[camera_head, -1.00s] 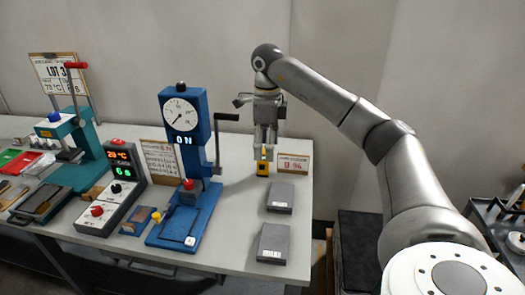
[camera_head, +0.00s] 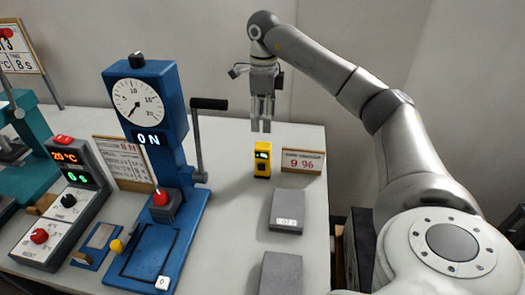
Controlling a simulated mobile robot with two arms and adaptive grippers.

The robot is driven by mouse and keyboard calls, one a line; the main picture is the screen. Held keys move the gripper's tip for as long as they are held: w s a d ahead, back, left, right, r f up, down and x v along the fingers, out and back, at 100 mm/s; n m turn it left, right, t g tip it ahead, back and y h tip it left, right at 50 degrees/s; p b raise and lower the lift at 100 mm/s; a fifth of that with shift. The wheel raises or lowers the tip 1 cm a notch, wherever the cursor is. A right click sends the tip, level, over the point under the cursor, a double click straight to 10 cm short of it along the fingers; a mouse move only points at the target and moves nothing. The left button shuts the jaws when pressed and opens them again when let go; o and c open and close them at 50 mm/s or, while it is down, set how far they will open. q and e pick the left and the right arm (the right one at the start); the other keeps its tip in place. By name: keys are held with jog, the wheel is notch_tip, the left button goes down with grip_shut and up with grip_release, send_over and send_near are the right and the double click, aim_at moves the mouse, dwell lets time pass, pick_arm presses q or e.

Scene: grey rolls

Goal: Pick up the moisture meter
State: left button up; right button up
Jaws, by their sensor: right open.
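The moisture meter (camera_head: 262,161) is a small yellow device with a dark display. It stands upright on the table's right half, just left of a sign reading 9 %. My right gripper (camera_head: 261,126) points down just above and behind the meter's top, open, with its fingers apart from the meter. No part of my left gripper shows.
A blue press (camera_head: 163,150) with a dial and a side lever stands left of the meter. Two grey blocks (camera_head: 287,211) lie in front of it. The 9 % sign (camera_head: 303,161) is close at right. A control box (camera_head: 62,205) stands at left.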

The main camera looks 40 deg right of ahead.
aim_at(263, 145)
jog(key=shift+w+d+f+b, duration=0.15)
jog(key=shift+f+b, duration=0.05)
jog(key=shift+f, duration=0.2)
jog(key=shift+w+d+f+b, duration=0.1)
jog(key=shift+w+f+b, duration=0.05)
jog(key=shift+f, duration=0.2)
notch_tip(263, 145, down, 11)
jog(key=shift+r+p, duration=0.15)
jog(key=shift+p, duration=0.4)
jog(key=shift+a, duration=0.1)
jog(key=shift+c, duration=0.5)
jog(key=c, duration=1.2)
jog(key=shift+o, duration=0.2)
jog(key=shift+r, duration=0.1)
